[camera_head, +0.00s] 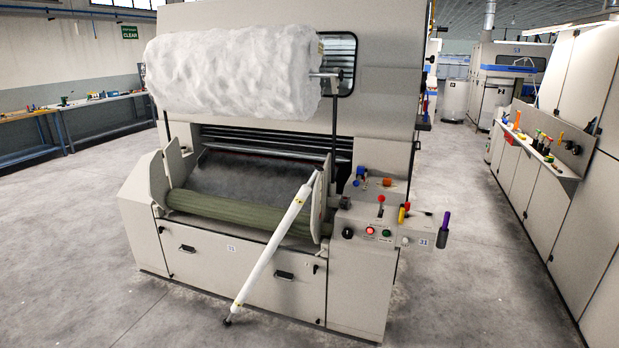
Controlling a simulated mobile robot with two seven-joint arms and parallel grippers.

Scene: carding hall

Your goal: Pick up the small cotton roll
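A large fluffy white cotton roll (235,75) lies level on a metal spindle across the top front of the machine. A slim white roll or bar (272,248) with small yellow marks and dark ends leans diagonally against the machine's right front. Its upper end is by the right side plate and its lower end hangs low in front of the machine. I cannot tell whether this slim piece is wound with cotton. No other smaller cotton roll can be made out. Neither of my grippers shows in the view.
The carding machine (205,262) has a green ribbed roller (240,213) and a control panel (375,232) with knobs and levers. Workbenches (75,104) stand at the left wall. Cabinets with a tool shelf (545,155) line the right. Grey floor (470,280) is clear between.

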